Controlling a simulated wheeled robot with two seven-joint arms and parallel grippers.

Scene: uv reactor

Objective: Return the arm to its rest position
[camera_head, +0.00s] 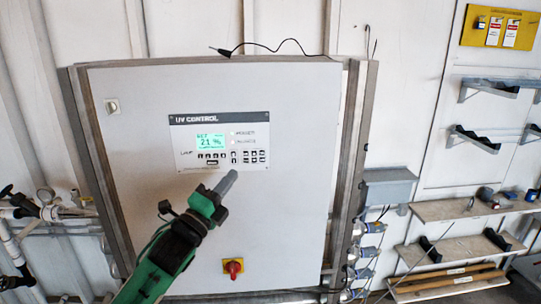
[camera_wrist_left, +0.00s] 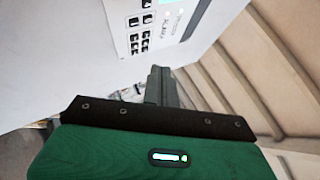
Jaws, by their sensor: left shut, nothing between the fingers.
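My left gripper (camera_head: 226,184) is in front of the UV control cabinet (camera_head: 130,200), a little below the button rows of its control panel (camera_head: 219,142). Its fingers are together, with nothing held. I cannot tell whether the tip touches the door. The green left arm comes up from the bottom of the head view. In the left wrist view the shut fingers (camera_wrist_left: 158,86) point toward the cabinet, and part of the panel (camera_wrist_left: 150,22) shows at the top. My right gripper is not in view.
A red rotary switch (camera_head: 233,267) on a yellow plate sits low on the cabinet door. Pipes and a gauge (camera_head: 46,196) are at the left. Shelves (camera_head: 455,250) and a grey box (camera_head: 388,186) are at the right. A black cable lies on the cabinet top.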

